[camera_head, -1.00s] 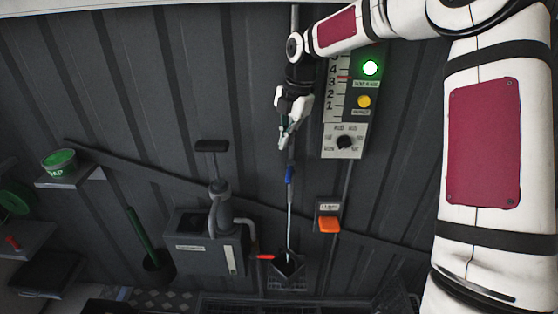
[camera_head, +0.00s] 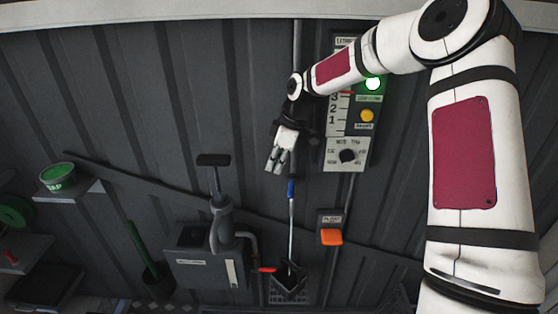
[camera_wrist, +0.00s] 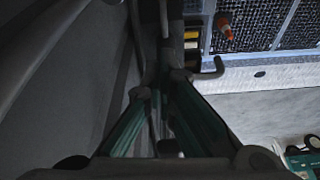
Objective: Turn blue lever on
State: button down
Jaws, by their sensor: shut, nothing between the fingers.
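The blue lever (camera_head: 291,188) is a small blue handle on the thin vertical pipe on the dark ribbed wall, seen in the head view. My gripper (camera_head: 274,168) is shut and empty. Its fingers point down and slightly left, just above and to the left of the blue lever, with a small gap between them in the picture. Whether they touch the pipe I cannot tell. In the wrist view my gripper's fingers (camera_wrist: 165,78) converge at the middle, and I cannot make out the blue lever there.
A gauge panel (camera_head: 347,152) with a green light stands right of the pipe. An orange switch (camera_head: 332,237) is below it. A red handle (camera_head: 264,269) and a grey pump box (camera_head: 205,262) are lower left. A green tub (camera_head: 58,178) sits on a shelf at far left.

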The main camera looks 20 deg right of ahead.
aim_at(292, 190)
jog(key=s+x, duration=0.1)
jog(key=x, duration=0.6)
jog(key=shift+s+d+r+p, duration=0.2)
jog(key=shift+d+p, duration=0.15)
jog(key=shift+d, duration=0.25)
jog(key=shift+s+d+r+p, duration=0.1)
jog(key=shift+d+r+p, duration=0.1)
jog(key=shift+d+p, duration=0.3)
jog(key=shift+s+d+r+p, duration=0.1)
jog(key=shift+d+r+p, duration=0.15)
jog(key=shift+d, duration=0.45)
jog(key=shift+d, duration=0.1)
jog(key=shift+s+d, duration=0.45)
jog(key=shift+d, duration=0.15)
